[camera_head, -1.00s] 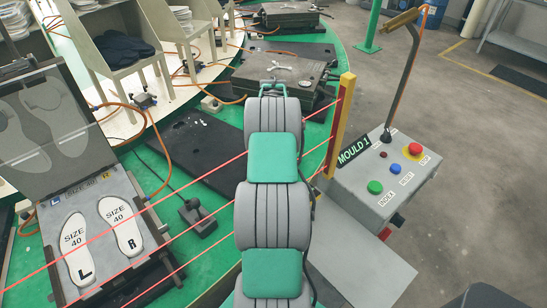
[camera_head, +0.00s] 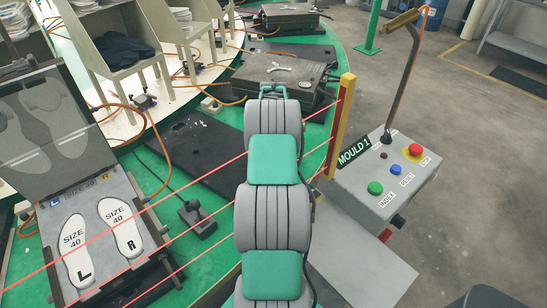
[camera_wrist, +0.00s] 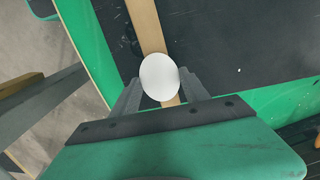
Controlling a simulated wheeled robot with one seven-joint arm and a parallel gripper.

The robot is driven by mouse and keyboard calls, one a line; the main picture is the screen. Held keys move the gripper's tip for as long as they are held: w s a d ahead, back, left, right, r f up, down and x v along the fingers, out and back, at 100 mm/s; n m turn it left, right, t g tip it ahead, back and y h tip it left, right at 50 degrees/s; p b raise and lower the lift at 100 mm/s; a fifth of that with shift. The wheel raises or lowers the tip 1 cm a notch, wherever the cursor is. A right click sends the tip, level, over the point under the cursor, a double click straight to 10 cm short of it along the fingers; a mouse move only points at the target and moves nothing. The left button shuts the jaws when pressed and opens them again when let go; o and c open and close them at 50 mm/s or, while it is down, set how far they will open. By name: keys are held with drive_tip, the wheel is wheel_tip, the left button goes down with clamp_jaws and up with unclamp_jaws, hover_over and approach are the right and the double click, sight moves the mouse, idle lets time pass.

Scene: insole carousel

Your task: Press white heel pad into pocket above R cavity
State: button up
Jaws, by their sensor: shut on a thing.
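The white heel pad (camera_wrist: 159,77) is an oval disc, held between the two fingers of my gripper (camera_wrist: 160,88) in the wrist view. My gripper is shut on it; in the head view only my arm shows, not the fingers. The R cavity (camera_head: 122,227) is the right one of two in the open mould (camera_head: 45,232), at the left of the head view. A white "SIZE 40 R" shape lies in it. The pocket above it cannot be made out clearly. The L cavity (camera_head: 75,250) holds a matching "SIZE 40 L" shape. The pad is apart from the mould.
The mould's raised lid (camera_head: 45,125) stands behind the cavities. Red beams cross in front of the mould to a yellow post (camera_head: 342,125). A control box (camera_head: 383,185) with buttons stands right. A black plate (camera_head: 195,155) and foot pedal (camera_head: 197,217) lie on the green surface.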

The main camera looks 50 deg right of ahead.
drive_tip(key=shift+r, duration=0.1)
idle(0.5)
wheel_tip(320, 180, up, 13)
drive_tip(key=p, duration=0.6)
drive_tip(key=shift+p, duration=0.35)
idle(0.5)
